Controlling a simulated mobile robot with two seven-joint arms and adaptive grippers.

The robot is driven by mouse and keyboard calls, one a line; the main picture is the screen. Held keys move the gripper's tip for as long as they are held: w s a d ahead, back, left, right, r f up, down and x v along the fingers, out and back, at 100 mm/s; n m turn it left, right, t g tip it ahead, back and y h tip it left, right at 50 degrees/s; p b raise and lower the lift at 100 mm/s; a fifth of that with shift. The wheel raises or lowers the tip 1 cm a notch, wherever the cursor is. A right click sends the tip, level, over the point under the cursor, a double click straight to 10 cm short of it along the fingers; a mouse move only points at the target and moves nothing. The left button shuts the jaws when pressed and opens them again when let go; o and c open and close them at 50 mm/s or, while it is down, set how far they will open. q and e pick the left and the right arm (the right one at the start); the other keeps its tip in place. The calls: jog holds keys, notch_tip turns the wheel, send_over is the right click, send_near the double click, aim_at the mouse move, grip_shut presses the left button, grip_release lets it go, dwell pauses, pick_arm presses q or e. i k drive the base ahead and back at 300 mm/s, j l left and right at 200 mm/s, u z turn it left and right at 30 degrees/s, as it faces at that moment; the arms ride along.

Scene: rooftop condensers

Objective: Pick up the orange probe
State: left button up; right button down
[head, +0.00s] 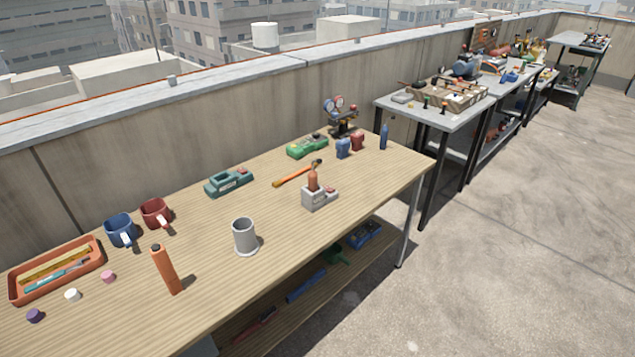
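No object is clearly recognisable as the probe, and several orange ones stand or lie on the wooden table (213,297). A slim orange cylinder with a dark top (166,271) stands slightly tilted near the front edge. An orange-handled tool with a dark head (294,175) lies farther back. A brownish-orange rounded piece (313,181) sits upright in a small grey block (318,199). I cannot tell which of these is the orange probe. Neither of my grippers shows in the head view.
A grey cup (244,236) stands beside the orange cylinder. Blue (120,231) and red (155,213) mugs and an orange tray (88,266) are at left. A green device (229,182) is behind. A concrete wall (180,140) backs the table; open floor (500,270) is at right.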

aim_at(312, 173)
jog(key=i+l, duration=0.25)
jog(key=l, duration=0.15)
jog(key=i+l+u, duration=0.1)
jog(key=i+l, duration=0.4)
jog(key=l, duration=0.25)
jog(key=i+l, duration=0.25)
jog(key=l, duration=0.15)
jog(key=i+l+u, duration=0.1)
jog(key=l, duration=0.3)
jog(key=i, duration=0.1)
